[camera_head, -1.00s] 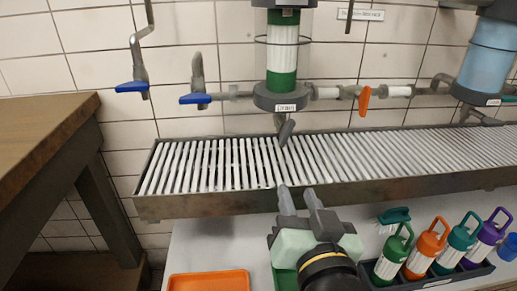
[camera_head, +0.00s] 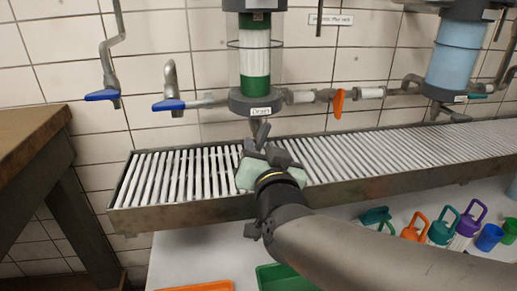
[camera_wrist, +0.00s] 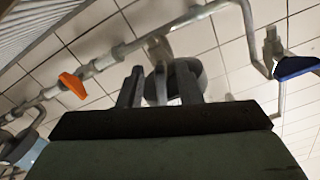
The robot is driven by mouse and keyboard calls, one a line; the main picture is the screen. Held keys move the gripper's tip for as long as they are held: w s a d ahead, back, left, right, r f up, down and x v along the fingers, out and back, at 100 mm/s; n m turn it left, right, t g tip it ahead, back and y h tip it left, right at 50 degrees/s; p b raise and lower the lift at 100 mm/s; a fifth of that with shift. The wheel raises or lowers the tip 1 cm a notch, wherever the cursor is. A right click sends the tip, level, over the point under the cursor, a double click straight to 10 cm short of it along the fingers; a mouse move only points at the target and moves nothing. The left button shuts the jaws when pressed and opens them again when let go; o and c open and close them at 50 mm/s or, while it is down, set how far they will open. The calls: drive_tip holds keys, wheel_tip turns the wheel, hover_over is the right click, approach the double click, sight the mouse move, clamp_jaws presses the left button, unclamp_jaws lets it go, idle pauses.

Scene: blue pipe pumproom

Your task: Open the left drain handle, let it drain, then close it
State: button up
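The left filter column (camera_head: 255,60) has green and white bands and a grey round base. Its dark grey drain handle (camera_head: 262,130) hangs below the base, tilted. My gripper (camera_head: 262,152) is just below and in front of this handle, over the slatted trough. In the wrist view, my gripper (camera_wrist: 159,70) has its two fingers apart. The grey drain parts (camera_wrist: 157,84) show between and behind the fingers. I cannot tell whether either finger touches the handle. No water flow is visible.
The slatted trough (camera_head: 125,213) runs along the tiled wall. Blue-handled taps (camera_head: 102,95) (camera_head: 168,104) are to the left, an orange valve handle (camera_head: 339,103) to the right. A second, blue column (camera_head: 455,60) stands further right.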

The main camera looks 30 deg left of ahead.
drive_tip(key=shift+x, duration=1.4)
clamp_jaws()
